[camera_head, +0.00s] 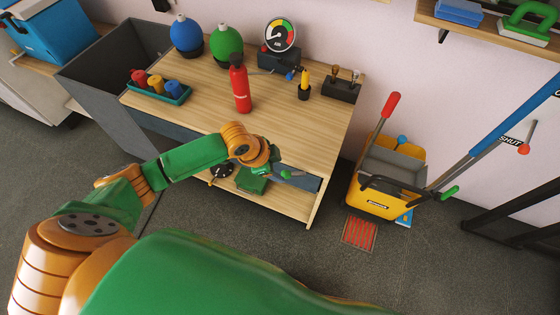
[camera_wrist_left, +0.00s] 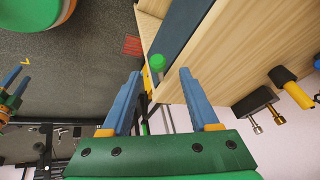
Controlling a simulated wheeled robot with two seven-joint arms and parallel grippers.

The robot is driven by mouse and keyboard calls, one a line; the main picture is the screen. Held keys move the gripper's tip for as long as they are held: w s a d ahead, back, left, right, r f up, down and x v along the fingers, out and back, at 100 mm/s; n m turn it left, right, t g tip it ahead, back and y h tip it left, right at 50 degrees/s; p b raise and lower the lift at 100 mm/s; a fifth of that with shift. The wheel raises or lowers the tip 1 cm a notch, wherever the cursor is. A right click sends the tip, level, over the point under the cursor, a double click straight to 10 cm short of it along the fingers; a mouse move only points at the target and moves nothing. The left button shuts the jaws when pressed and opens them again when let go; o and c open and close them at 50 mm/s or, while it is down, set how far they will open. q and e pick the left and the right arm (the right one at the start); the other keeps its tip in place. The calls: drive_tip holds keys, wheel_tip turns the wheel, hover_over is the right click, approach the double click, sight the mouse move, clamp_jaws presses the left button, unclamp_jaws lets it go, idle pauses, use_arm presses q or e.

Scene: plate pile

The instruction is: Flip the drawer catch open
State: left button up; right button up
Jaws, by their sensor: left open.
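The drawer (camera_head: 305,181) has a dark blue-grey front under the right end of the wooden workbench; the front also shows in the left wrist view (camera_wrist_left: 181,28). A small lever with a green knob, which looks like the drawer catch (camera_wrist_left: 157,62), stands by the drawer front in the left wrist view. My left gripper (camera_wrist_left: 157,75) is open, with its blue fingers on either side of the knob in the picture. Contact cannot be told. In the head view my left gripper (camera_head: 288,177) is small, in front of the drawer, and partly hides it. Its jaws look empty.
A red bottle (camera_head: 240,88), a gauge (camera_head: 280,36) and other items stand on the workbench (camera_head: 200,105). A yellow mop bucket (camera_head: 375,200) stands right of it. My right gripper (camera_wrist_left: 12,85) seems to show at the left wrist view's edge.

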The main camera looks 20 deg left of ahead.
sight(282, 174)
use_arm(q)
drive_tip(key=x, duration=0.2)
drive_tip(key=b+x, duration=0.1)
drive_tip(key=x, duration=0.1)
drive_tip(key=shift+s+d+f, duration=0.1)
drive_tip(key=shift+d+f, duration=0.1)
drive_tip(key=shift+f, duration=0.25)
drive_tip(key=shift+w+f, duration=0.2)
drive_tip(key=shift+f, duration=0.1)
drive_tip(key=shift+s+r, duration=0.1)
drive_tip(key=shift+c, duration=0.7)
clamp_jaws()
drive_tip(key=f+h+b, duration=0.1)
drive_tip(key=b, duration=0.1)
drive_tip(key=f+h+b, duration=0.1)
drive_tip(key=b, duration=0.1)
drive_tip(key=shift+a+f, duration=0.1)
drive_tip(key=shift+a, duration=0.15)
drive_tip(key=shift+n+h+b, duration=0.3)
drive_tip(key=shift+h+b, duration=0.05)
drive_tip(key=shift+h, duration=0.05)
drive_tip(key=shift+r, duration=0.35)
drive_tip(key=shift+o, duration=0.7)
unclamp_jaws()
use_arm(e)
drive_tip(key=f, duration=0.6)
drive_tip(key=shift+s, duration=0.3)
